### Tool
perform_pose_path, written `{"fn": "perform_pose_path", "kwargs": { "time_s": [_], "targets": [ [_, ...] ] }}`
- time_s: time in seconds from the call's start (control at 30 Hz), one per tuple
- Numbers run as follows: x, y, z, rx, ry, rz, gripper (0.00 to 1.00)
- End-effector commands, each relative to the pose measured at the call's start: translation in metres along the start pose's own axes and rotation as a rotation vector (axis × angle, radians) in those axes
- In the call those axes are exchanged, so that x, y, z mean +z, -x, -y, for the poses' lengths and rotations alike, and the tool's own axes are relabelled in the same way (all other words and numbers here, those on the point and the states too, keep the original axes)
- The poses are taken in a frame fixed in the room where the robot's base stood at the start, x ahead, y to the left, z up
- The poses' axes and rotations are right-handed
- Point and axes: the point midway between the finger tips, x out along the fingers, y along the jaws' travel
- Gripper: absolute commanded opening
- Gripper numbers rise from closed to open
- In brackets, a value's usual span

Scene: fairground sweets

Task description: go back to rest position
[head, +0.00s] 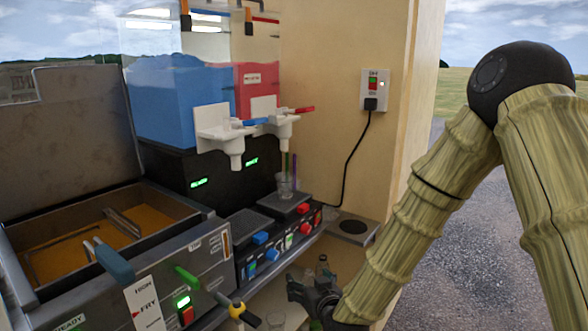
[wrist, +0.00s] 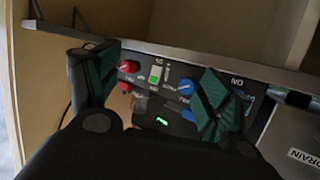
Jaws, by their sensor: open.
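My gripper (head: 308,288) is low in front of the slush machine's control panel in the head view, at the end of my arm, which comes in from the right. In the wrist view my gripper (wrist: 158,75) has its two dark green fingers spread wide apart. Nothing shows between them except the panel with its knobs and green light behind.
The slush machine has a blue tank (head: 180,105) and a red tank (head: 252,88). A clear cup (head: 286,186) with straws stands under a tap. A fryer (head: 115,235) is at left. A wall switch (head: 374,88) has a plug and cable. Small bottles (head: 322,264) stand near my gripper.

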Motion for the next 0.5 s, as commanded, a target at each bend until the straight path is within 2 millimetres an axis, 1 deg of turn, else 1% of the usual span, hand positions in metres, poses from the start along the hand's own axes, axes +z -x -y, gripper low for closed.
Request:
{"fn": "perform_pose_path", "kwargs": {
  "time_s": [0.03, 0.07, 0.1, 0.17, 0.2, 0.27, 0.3, 0.37, 0.4, 0.47, 0.5],
  "targets": [
    [0.023, 0.005, -0.004, 0.003, -0.008, 0.051, 0.8],
    [0.037, 0.008, -0.007, 0.005, -0.014, 0.083, 0.8],
    [0.059, 0.013, -0.011, 0.008, -0.022, 0.13, 0.8],
    [0.092, 0.024, -0.017, 0.013, -0.037, 0.203, 0.8],
    [0.113, 0.031, -0.021, 0.018, -0.046, 0.252, 0.8],
    [0.144, 0.044, -0.027, 0.026, -0.062, 0.325, 0.8],
    [0.165, 0.054, -0.031, 0.032, -0.071, 0.373, 0.8],
    [0.195, 0.071, -0.036, 0.042, -0.088, 0.447, 0.8],
    [0.215, 0.083, -0.04, 0.049, -0.097, 0.496, 0.8],
    [0.243, 0.103, -0.045, 0.061, -0.113, 0.569, 0.8],
    [0.261, 0.118, -0.048, 0.069, -0.122, 0.619, 0.8]
  ]
}}
